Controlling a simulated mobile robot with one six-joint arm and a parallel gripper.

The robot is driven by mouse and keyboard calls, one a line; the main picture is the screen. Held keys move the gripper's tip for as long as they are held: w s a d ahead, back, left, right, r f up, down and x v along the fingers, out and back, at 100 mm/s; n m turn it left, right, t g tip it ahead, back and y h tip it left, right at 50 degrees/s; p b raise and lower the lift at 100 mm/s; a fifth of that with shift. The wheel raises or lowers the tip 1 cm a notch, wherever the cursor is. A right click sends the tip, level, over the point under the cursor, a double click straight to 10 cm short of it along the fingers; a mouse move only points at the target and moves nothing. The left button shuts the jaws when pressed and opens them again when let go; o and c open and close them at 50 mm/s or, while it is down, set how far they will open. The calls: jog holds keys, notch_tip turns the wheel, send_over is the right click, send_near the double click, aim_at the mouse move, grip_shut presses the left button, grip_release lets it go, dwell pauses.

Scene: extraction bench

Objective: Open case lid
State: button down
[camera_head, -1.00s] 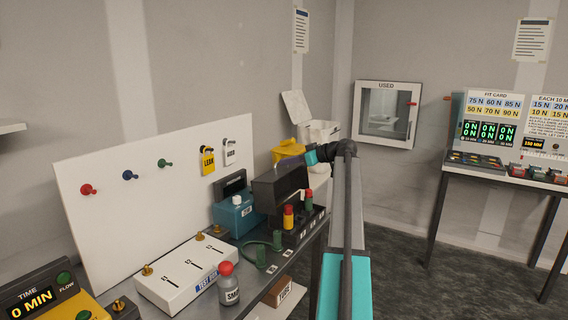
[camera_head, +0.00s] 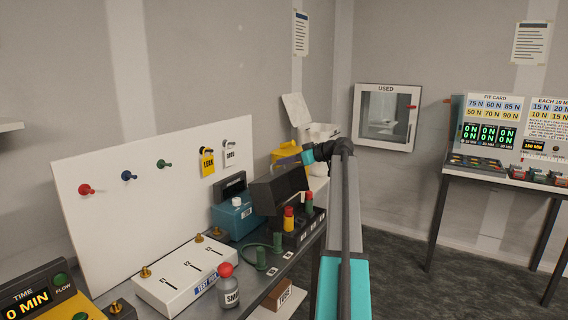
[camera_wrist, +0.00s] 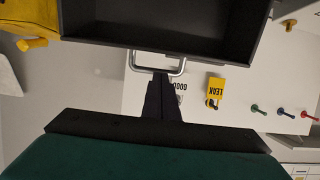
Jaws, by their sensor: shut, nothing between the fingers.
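The dark case lid (camera_head: 277,190) is tilted above the far end of the bench in the head view. In the wrist view the hollow inside of the lid (camera_wrist: 165,22) fills the top, with a metal bar handle (camera_wrist: 158,67) on its near edge. My gripper (camera_wrist: 161,78) is shut, its fingertips right at the handle; whether they touch it I cannot tell. In the head view my arm reaches over the lid from the right and the fingers cannot be made out. The lower part of the case is largely hidden.
A white board (camera_head: 150,205) with LEAK and GOOD tags stands behind the bench. A yellow bin (camera_head: 285,155) is beyond.

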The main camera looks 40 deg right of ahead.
jog(key=r+b+v, duration=0.1)
jog(key=b+v, duration=0.1)
jog(key=v, duration=1.1)
jog(key=shift+r, duration=0.25)
